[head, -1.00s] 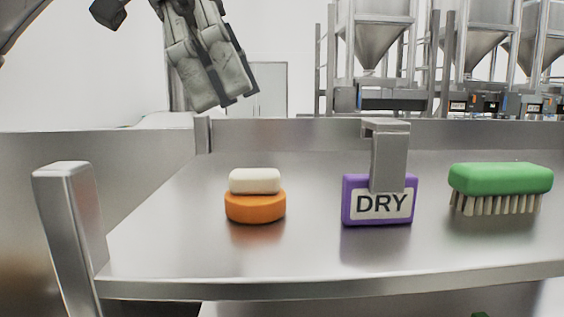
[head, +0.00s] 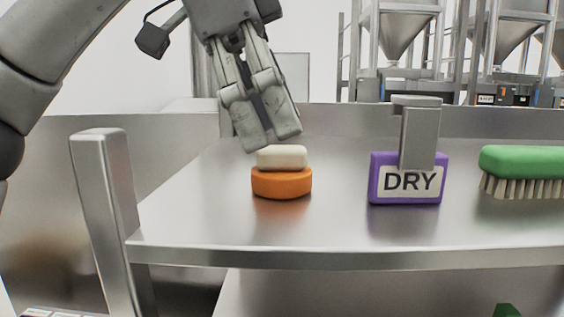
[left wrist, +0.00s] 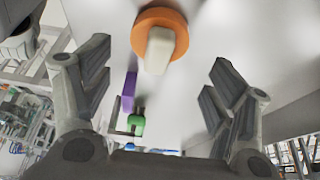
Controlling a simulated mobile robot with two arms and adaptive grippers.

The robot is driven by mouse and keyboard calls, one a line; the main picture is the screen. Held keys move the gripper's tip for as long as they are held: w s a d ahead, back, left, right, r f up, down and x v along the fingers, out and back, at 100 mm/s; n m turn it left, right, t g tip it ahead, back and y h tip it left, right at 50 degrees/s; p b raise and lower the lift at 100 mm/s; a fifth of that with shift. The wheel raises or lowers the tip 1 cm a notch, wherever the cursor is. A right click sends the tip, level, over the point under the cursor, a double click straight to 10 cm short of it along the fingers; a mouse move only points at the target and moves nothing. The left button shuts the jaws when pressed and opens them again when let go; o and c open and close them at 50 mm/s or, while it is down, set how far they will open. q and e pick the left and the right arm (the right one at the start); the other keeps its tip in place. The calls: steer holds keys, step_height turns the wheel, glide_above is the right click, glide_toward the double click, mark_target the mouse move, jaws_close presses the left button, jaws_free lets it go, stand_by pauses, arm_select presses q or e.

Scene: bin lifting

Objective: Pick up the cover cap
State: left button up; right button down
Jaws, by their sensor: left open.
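The cover cap is a round orange disc (head: 281,184) with a white block-shaped grip (head: 282,157) on top. It sits on the steel table, left of the purple sign. My left gripper (head: 272,146) comes down from above, its fingertips close to the white grip in the head view and partly overlapping its top edge. In the left wrist view the gripper (left wrist: 158,78) is open, with the white grip (left wrist: 159,50) and orange disc (left wrist: 178,20) showing beyond and between its fingers. Nothing is held. My right gripper is not in view.
A purple DRY sign (head: 377,190) with a grey metal post stands right of the cap. A green brush (head: 520,160) lies farther right. The steel table (head: 220,222) has an upright metal post (head: 104,190) at its left front corner. The surface around the cap is clear.

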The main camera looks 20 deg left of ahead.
mark_target(281, 146)
arm_select(q)
steer(key=shift+s+d+f+p, duration=0.1)
steer(key=shift+f+p, duration=0.1)
steer(key=shift+f, duration=0.2)
steer(key=shift+s+d+f+p, duration=0.1)
steer(key=shift+f+p, duration=0.05)
steer(key=shift+f, duration=0.2)
steer(key=shift+x, duration=0.85)
steer(key=shift+w+d+f, duration=0.1)
steer(key=shift+w+f, duration=0.1)
steer(key=shift+f, duration=0.1)
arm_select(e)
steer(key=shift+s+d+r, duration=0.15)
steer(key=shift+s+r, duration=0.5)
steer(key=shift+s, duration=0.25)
arm_select(q)
steer(key=shift+s, duration=0.1)
steer(key=shift+c, duration=0.7)
steer(key=c, duration=0.8)
steer(key=shift+c, duration=0.2)
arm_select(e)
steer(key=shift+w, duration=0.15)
arm_select(q)
steer(key=shift+r, duration=0.15)
